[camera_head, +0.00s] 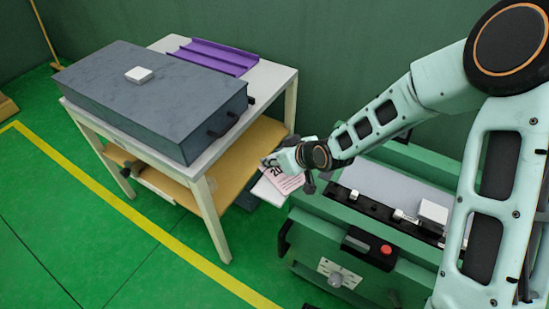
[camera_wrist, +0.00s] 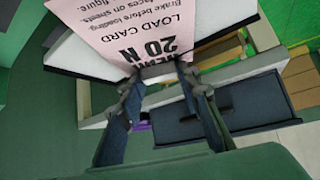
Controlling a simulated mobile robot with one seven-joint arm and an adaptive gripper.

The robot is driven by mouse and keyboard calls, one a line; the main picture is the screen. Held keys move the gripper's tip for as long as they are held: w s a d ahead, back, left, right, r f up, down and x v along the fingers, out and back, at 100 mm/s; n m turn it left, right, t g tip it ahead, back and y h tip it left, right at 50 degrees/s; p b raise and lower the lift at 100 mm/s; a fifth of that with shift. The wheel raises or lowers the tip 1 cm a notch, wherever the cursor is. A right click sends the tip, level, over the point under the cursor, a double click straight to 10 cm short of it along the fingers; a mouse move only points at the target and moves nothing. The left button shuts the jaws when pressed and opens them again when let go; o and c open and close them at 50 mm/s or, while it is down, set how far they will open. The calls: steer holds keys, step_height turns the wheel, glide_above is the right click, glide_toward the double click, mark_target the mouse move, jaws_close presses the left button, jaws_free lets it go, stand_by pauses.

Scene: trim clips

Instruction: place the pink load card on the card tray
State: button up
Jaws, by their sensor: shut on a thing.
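The pink load card (camera_head: 284,179), printed "LOAD CARD 20 N", is pinched at its near edge in my gripper (camera_head: 270,161). In the wrist view the card (camera_wrist: 125,25) fills the top middle, and the two fingertips of my gripper (camera_wrist: 158,84) meet its lower edge. A white flat surface with a dark border (camera_wrist: 88,58) shows just behind the card; in the head view a white flat piece (camera_head: 264,192) shows beside and below it. It may be the card tray; whether the card touches it I cannot tell.
A white table (camera_head: 222,235) holds a dark grey case (camera_head: 165,105) and a purple ribbed tray (camera_head: 215,56), with a wooden lower shelf (camera_head: 235,165). A green machine (camera_head: 330,235) with a red button (camera_head: 386,249) stands to the right. Green floor is open at front left.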

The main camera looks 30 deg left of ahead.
steer(key=shift+r, duration=0.1)
steer(key=o, duration=0.9)
steer(key=shift+o, duration=0.2)
steer(key=p+v, duration=0.3)
steer(key=v, duration=0.9)
steer(key=shift+p, duration=0.35)
